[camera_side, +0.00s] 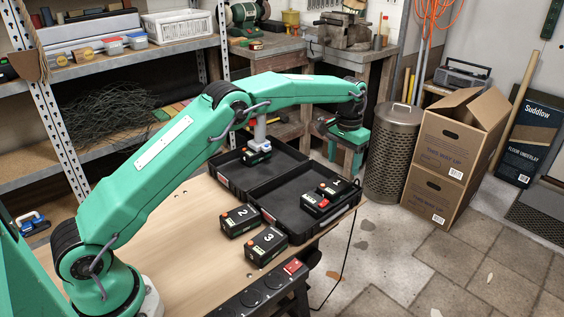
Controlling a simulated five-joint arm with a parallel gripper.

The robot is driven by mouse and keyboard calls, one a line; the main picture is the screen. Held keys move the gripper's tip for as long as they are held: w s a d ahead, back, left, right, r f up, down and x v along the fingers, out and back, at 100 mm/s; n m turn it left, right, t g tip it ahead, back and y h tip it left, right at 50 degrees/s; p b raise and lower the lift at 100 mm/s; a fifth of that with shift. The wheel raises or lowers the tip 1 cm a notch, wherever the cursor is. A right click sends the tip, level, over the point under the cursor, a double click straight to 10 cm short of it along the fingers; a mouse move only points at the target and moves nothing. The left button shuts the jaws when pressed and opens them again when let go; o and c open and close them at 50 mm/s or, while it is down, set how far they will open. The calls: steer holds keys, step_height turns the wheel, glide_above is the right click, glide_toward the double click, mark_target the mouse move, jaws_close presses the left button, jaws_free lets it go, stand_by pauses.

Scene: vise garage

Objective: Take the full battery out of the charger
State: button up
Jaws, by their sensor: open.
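The charger (315,206) appears to be the small black unit with a red and white patch in the front half of the open black case. A black battery marked 4 (333,188) is at its back edge; I cannot tell whether it is seated. Batteries marked 2 (240,220) and 3 (266,246) lie on the table, at the case's left and front. No charge state is readable on any of them. My gripper (352,160) is beyond and above the case's right side, pointing down. It is open and appears empty, with its fingers small and unclear.
The open case (258,182) stands on the wooden table (180,240). A pale-handled tool on a black battery base (256,156) stands in its back half, under my arm.

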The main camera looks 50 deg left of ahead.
mark_target(340, 181)
steer(key=shift+f, duration=0.5)
steer(key=shift+s+f, duration=0.15)
steer(key=shift+f, duration=2.45)
steer(key=c, duration=1)
steer(key=shift+c, duration=0.3)
steer(key=shift+r, duration=0.1)
